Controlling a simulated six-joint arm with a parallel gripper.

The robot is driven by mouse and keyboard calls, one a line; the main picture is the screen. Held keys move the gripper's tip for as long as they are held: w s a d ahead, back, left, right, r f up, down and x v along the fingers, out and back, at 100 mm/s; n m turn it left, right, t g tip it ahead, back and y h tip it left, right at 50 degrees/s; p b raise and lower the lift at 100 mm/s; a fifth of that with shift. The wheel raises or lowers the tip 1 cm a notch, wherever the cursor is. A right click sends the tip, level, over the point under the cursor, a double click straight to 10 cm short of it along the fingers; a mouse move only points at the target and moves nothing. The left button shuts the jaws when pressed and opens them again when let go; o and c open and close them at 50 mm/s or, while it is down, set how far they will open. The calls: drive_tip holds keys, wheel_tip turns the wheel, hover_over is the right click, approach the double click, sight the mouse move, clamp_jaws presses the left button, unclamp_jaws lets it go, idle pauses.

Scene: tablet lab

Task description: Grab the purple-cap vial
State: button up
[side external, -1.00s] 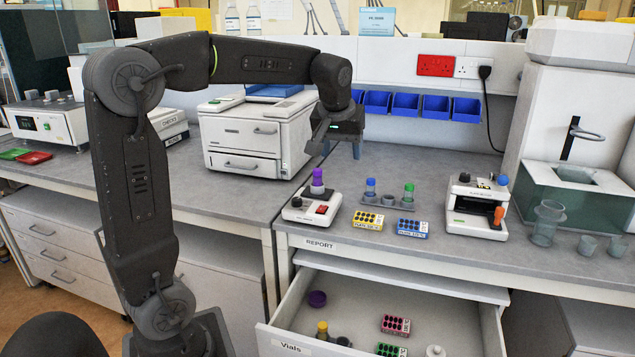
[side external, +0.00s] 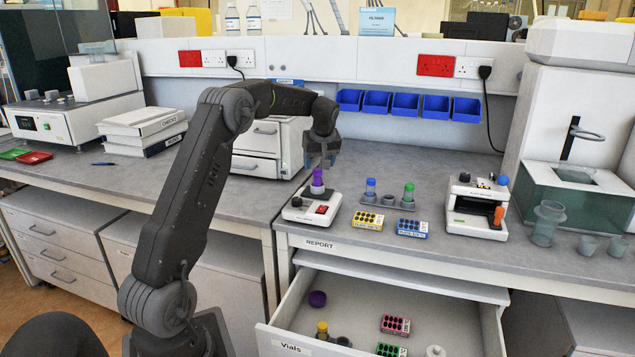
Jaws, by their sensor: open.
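The purple-cap vial (side external: 317,183) stands upright on a small white device (side external: 312,207) with a dark top and a red switch, on the grey bench. My gripper (side external: 320,164) is open and points down just above the purple cap. The fingertips are close to the cap's top; I cannot tell whether they are beside it or still clear of it. Nothing is held.
A rack (side external: 388,203) with a blue-cap and a green-cap vial stands to the right. Yellow (side external: 367,221) and blue (side external: 413,228) well plates lie in front of it. The open Vials drawer (side external: 350,310) juts out below. A white printer (side external: 262,150) stands behind my arm.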

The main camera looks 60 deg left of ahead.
sight(318, 171)
drive_tip(key=shift+x, duration=3.15)
drive_tip(key=shift+w+d, duration=0.1)
drive_tip(key=shift+w, duration=0.05)
drive_tip(key=c, duration=1)
